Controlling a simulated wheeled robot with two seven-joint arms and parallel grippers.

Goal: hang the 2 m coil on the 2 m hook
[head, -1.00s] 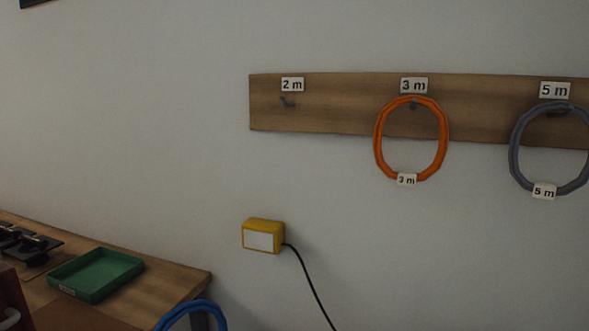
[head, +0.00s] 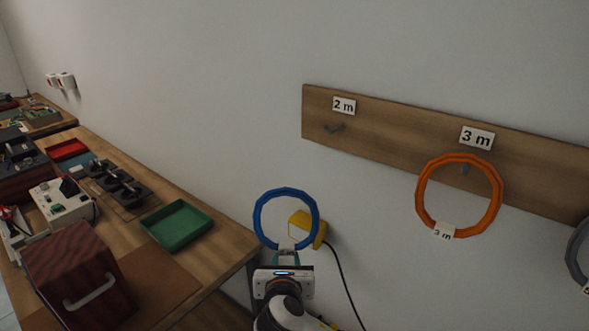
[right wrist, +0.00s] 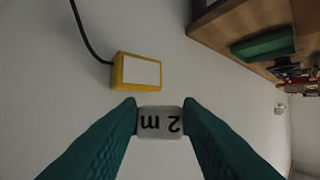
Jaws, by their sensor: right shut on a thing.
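The 2 m coil is a blue ring (head: 258,218) held upright by my right gripper (head: 288,258) in the head view, below and left of the 2 m hook. The right gripper is shut on the coil's white tag (right wrist: 160,122), which reads "2 m" upside down between the green fingers in the right wrist view. The 2 m hook (head: 334,128) is a small grey peg, empty, under the "2 m" label (head: 344,105) on the wooden board (head: 390,145). The coil is apart from the board. My left gripper is not in view.
An orange coil (head: 421,190) hangs on the 3 m hook, right of the empty hook. A grey coil (head: 573,250) shows at the right edge. A yellow box (head: 318,232) with a black cable is on the wall behind the blue coil. A workbench with a green tray (head: 177,226) stands left.

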